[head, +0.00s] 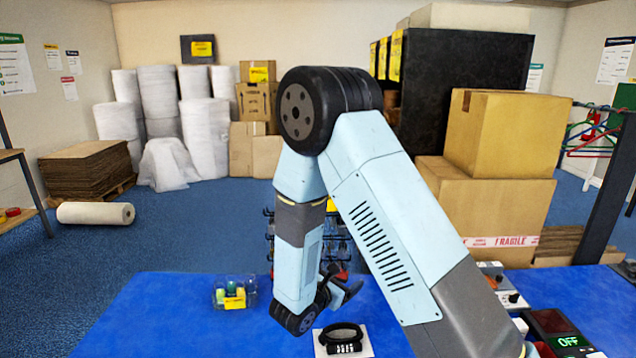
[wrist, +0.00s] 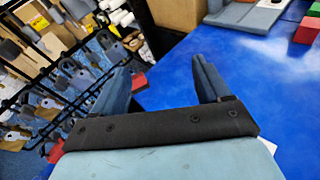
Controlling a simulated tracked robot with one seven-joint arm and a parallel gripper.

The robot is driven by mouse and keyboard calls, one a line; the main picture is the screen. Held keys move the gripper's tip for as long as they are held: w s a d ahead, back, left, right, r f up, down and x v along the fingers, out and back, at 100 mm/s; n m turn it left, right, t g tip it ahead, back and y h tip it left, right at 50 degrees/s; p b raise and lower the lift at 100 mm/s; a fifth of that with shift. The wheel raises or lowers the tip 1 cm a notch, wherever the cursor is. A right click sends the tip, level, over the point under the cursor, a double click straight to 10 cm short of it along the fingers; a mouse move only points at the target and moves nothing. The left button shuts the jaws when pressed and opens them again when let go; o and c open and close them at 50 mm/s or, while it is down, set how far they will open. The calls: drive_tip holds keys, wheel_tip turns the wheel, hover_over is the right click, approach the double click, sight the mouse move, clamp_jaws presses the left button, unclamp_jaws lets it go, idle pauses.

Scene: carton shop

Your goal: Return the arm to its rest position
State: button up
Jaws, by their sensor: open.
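My arm is pale blue and grey with a black elbow joint, and it is bent over the blue table in the head view. My gripper (head: 347,286) hangs low over the table's middle, partly hidden behind my forearm. In the wrist view my gripper (wrist: 160,66) has its two dark fingers spread apart, with nothing between them. A black combination lock (head: 343,339) lies on a white square on the table, near and below the gripper in the picture.
The blue table (head: 155,312) has bare room at left. A clear box (head: 234,292) with a yellow label stands there. A black rack (wrist: 75,85) with hanging goods stands beyond the edge. A device reading OFF (head: 556,327) is at right; stacked cartons (head: 490,215) stand behind.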

drive_tip(key=s+d+r+m+g, duration=0.5)
drive_tip(key=d+r+m, duration=0.2)
drive_tip(key=d+r, duration=0.1)
drive_tip(key=s+d+r+m+g, duration=0.5)
drive_tip(key=d+r+m, duration=0.2)
drive_tip(key=d+r, duration=0.2)
drive_tip(key=s+r+m+t+y, duration=0.3)
drive_tip(key=s+r+m+y, duration=0.6)
drive_tip(key=s, duration=0.8)
drive_tip(key=shift+a+r+m, duration=0.35)
drive_tip(key=shift+r+m, duration=1.45)
drive_tip(key=shift+r, duration=0.25)
drive_tip(key=shift+c, duration=0.2)
